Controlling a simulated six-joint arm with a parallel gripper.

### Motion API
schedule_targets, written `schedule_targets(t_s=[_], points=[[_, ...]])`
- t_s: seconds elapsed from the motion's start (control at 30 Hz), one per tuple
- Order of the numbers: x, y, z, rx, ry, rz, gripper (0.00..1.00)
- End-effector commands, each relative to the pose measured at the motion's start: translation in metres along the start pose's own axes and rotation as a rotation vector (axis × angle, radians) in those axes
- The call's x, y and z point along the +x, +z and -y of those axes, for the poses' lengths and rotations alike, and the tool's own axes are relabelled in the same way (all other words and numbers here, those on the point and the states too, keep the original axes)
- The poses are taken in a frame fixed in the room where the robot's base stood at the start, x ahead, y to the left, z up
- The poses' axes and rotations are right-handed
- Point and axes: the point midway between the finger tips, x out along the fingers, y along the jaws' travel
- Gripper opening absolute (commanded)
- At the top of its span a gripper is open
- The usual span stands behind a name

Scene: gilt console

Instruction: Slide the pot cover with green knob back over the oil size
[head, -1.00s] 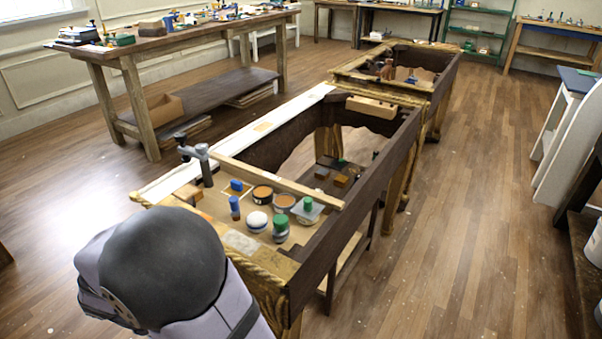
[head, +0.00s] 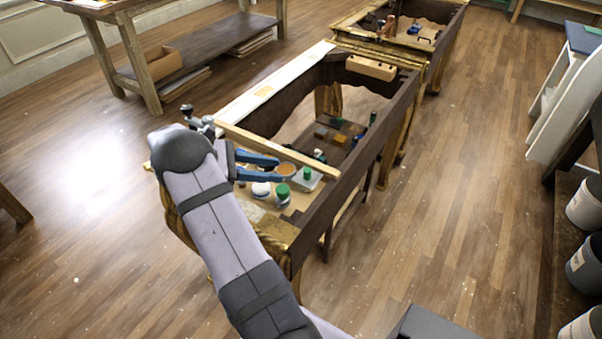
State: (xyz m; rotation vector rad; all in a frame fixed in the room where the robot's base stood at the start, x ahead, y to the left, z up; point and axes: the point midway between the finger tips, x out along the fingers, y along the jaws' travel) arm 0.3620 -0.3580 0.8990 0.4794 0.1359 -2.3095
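The pot cover (head: 310,184), a pale flat plate with a green knob (head: 307,173), lies inside the front bay of the gilt console. Just left of it is an open round pot with amber contents (head: 287,169), which looks like the oil size. Whether the cover overlaps its rim I cannot tell. My gripper (head: 279,168) has two blue fingers spread apart, pointing right, over or beside this pot and short of the knob. It looks empty. The fingers hide part of the area left of the pot, where a second amber pot stood in view earlier.
A white-topped jar (head: 261,190) and a green-lidded jar (head: 282,194) stand close below the fingers. A wooden bar (head: 280,150) crosses the bay just behind. The console's dark side wall (head: 345,190) bounds the right. Small blocks lie deeper inside.

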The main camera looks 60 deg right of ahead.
Motion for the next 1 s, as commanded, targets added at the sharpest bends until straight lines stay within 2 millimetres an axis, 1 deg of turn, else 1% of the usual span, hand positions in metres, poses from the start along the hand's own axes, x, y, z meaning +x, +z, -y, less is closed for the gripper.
schedule_targets(t_s=[0.03,0.07,0.2,0.37,0.47,0.8,1.0], points=[[0.012,-0.003,-0.005,-0.014,-0.011,0.000,0.37],[0.017,-0.003,-0.008,-0.022,-0.014,-0.001,0.37],[0.026,-0.002,-0.013,-0.042,-0.020,-0.002,0.37],[0.028,-0.001,-0.014,-0.045,-0.019,-0.002,0.37],[0.035,-0.001,-0.013,-0.045,-0.019,-0.002,0.37],[0.077,0.000,-0.012,-0.045,-0.022,-0.002,0.37],[0.094,-0.001,-0.012,-0.044,-0.020,-0.003,0.37]])
